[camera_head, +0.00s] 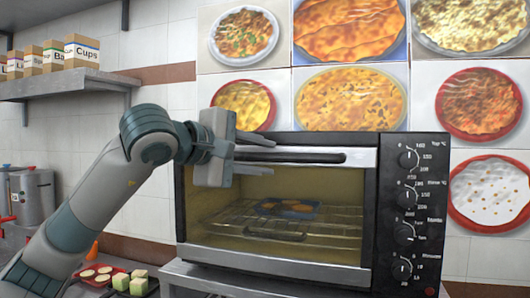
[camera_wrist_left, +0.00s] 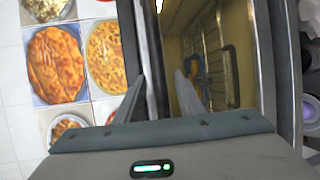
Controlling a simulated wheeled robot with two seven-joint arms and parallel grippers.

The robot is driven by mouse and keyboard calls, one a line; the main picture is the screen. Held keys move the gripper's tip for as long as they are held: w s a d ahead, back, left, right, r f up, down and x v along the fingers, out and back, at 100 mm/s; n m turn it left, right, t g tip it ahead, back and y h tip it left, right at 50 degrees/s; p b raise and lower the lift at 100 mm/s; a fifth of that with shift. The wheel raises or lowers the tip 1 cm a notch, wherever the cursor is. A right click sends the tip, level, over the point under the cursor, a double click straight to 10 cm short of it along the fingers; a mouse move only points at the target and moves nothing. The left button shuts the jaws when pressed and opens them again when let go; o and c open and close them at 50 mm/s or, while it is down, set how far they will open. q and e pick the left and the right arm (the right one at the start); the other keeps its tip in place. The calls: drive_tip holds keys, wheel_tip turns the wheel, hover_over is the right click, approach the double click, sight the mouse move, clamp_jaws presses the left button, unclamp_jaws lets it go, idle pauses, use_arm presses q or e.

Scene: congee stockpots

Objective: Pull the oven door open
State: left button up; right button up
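The oven (camera_head: 400,160) stands on a metal counter with its glass-fronted door (camera_head: 320,215) shut. The dark bar handle (camera_head: 310,157) runs along the door's top edge. My left gripper (camera_head: 270,157) is at the left part of the handle, with one finger above the bar and one below it. In the left wrist view the two fingers (camera_wrist_left: 160,80) are spread apart, with the door's top edge strip between them. I cannot tell whether either finger touches the bar. My right gripper is not in view.
A dark tray with food (camera_head: 285,208) sits on the rack inside the oven. Knobs (camera_head: 405,195) line the oven's right panel. A red tray (camera_head: 98,275) and cut green pieces (camera_head: 130,284) lie at lower left. A shelf with boxes (camera_head: 80,50) is at upper left.

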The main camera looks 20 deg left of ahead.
use_arm(q)
drive_tip(key=shift+w+d+f, duration=0.1)
drive_tip(key=shift+w+d, duration=0.15)
drive_tip(key=shift+w, duration=0.15)
clamp_jaws()
drive_tip(key=shift+s+f, duration=0.1)
